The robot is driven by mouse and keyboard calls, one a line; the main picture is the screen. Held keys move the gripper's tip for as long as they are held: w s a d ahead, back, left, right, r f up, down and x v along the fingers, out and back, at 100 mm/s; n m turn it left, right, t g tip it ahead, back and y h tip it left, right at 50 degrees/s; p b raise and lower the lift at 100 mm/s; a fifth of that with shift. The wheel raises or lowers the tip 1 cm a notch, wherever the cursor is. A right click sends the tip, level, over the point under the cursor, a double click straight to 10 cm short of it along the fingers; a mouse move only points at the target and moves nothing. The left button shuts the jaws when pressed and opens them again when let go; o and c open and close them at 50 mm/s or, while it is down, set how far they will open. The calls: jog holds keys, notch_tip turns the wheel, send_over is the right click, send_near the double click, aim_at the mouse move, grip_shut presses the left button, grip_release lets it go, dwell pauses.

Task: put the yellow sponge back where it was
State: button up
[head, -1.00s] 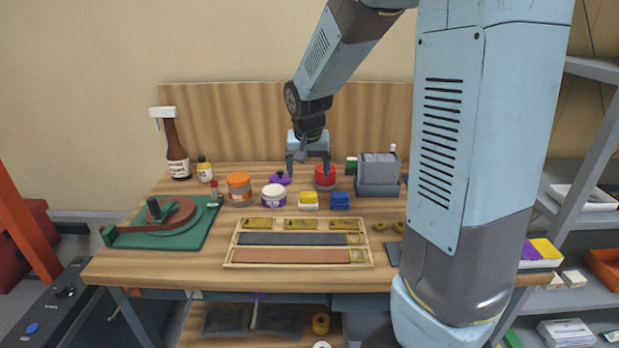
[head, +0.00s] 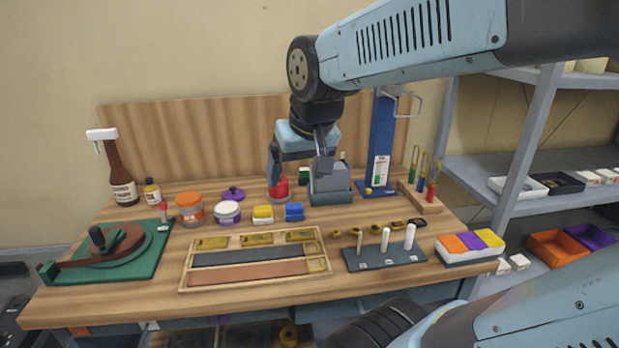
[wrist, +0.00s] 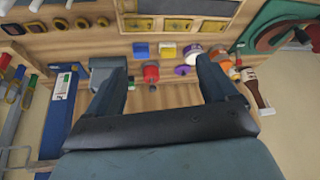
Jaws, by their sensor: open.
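A yellow block with a pale lower part, which looks like a sponge (head: 263,213), sits on the bench between the white jar and a blue block (head: 294,212). In the wrist view the yellow block (wrist: 168,49) lies beside the blue one (wrist: 141,50). A multicoloured white-sided tray (head: 468,250) at the bench's right end has orange, purple and yellow tops; its yellow part (head: 489,238) is rightmost. My gripper (head: 300,174) is open and empty above the back of the bench, near the red jar (head: 279,190) and grey box. Its fingers (wrist: 161,78) are spread in the wrist view.
A wooden tray (head: 186,262) fills the front middle. A pegged dark plate (head: 372,261), a blue stand (head: 382,140) and a grey box (head: 330,185) stand to the right. Orange (head: 190,207) and white (head: 227,214) jars are left. Shelving (head: 500,165) stands beyond the bench's right.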

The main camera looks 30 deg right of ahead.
jog(key=shift+n, duration=0.4)
jog(key=s, duration=0.4)
jog(key=shift+s+r, duration=0.25)
jog(key=shift+s, duration=0.1)
